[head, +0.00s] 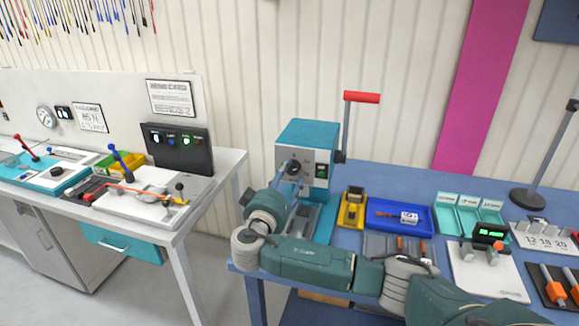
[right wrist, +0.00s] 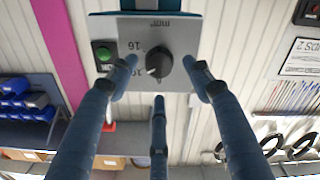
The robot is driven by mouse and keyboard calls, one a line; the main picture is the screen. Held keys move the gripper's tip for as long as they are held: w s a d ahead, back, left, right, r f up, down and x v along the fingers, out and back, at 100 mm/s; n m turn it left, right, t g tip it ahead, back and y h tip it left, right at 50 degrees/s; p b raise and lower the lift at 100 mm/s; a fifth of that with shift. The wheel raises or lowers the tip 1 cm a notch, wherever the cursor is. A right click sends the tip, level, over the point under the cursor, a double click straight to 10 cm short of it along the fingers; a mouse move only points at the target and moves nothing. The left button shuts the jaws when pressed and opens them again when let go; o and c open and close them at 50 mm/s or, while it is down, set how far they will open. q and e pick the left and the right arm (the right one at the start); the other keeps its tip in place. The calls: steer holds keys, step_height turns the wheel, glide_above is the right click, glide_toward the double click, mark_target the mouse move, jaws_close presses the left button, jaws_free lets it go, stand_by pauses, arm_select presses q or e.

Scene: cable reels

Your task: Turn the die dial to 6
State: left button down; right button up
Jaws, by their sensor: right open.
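The die dial (right wrist: 158,63) is a black knob with a white mark on the grey front of the teal crimping press. In the right wrist view the mark points down and left, toward a label that looks like 10; a 16 label is beside it, and a 6 is not readable. The press (head: 308,148) stands on the blue bench in the head view. My right gripper (head: 296,180) is in front of the dial, its open fingers (right wrist: 160,85) spread to both sides and below; contact cannot be told. My left gripper is not in view.
A green button (right wrist: 103,53) is beside the dial. The press has a red-handled lever (head: 361,97) at its right. A yellow holder (head: 352,222) and a blue tray (head: 425,228) sit close by on the bench. A white workbench (head: 225,165) stands to the left.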

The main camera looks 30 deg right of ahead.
mark_target(291, 169)
steer(key=shift+p+x, duration=0.4)
steer(key=shift+x, duration=1.25)
steer(key=c, duration=1.1)
steer(key=shift+b, duration=0.4)
steer(key=shift+c, duration=0.3)
